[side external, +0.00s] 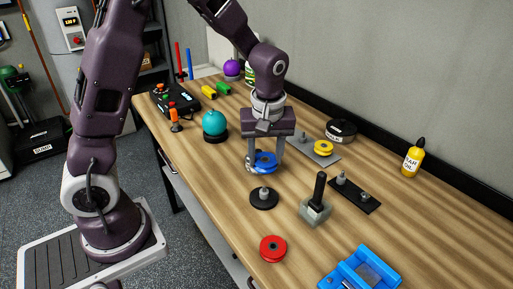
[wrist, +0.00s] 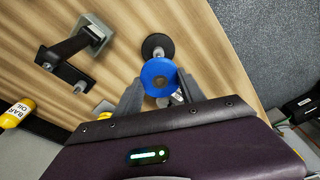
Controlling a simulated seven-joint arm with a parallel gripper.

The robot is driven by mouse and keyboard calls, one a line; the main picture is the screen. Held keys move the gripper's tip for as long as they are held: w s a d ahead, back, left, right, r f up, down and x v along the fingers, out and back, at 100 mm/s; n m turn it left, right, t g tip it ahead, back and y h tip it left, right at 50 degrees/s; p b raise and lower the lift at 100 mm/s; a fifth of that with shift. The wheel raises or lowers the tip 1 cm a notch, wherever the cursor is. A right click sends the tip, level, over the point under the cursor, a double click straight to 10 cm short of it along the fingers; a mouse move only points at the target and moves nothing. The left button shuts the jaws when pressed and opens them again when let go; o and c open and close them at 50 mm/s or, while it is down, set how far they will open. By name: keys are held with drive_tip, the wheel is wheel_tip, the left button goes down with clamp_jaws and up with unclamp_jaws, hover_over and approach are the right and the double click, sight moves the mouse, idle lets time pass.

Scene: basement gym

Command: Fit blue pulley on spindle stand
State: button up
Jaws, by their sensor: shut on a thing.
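My gripper (side external: 264,165) is shut on the blue pulley (side external: 265,158), a flat disc with a central hole, held level above the bench. In the wrist view the blue pulley (wrist: 158,73) sits between the two fingers. The spindle stand (side external: 264,199), a round black base with a short grey upright post, stands on the bench in front of and below the pulley. In the wrist view the stand (wrist: 156,43) shows just beyond the pulley's far edge, its lower part overlapped by the pulley. The pulley and the post are apart.
A red pulley (side external: 273,248) lies nearer the camera. A grey block with a black handle (side external: 318,192) and a black plate with posts (side external: 355,194) stand right. A yellow pulley (side external: 323,148) is on a grey plate behind. A teal ball (side external: 214,122) is left.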

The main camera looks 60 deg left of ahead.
sight(264, 186)
drive_tip(key=shift+f, duration=0.1)
drive_tip(key=shift+f, duration=2.85)
drive_tip(key=shift+f, duration=1.55)
drive_tip(key=o, duration=1.4)
drive_tip(key=shift+o, duration=0.2)
drive_tip(key=r, duration=0.4)
drive_tip(key=d+r, duration=0.1)
drive_tip(key=r, duration=0.2)
drive_tip(key=shift+s, duration=0.25)
drive_tip(key=shift+r, duration=0.1)
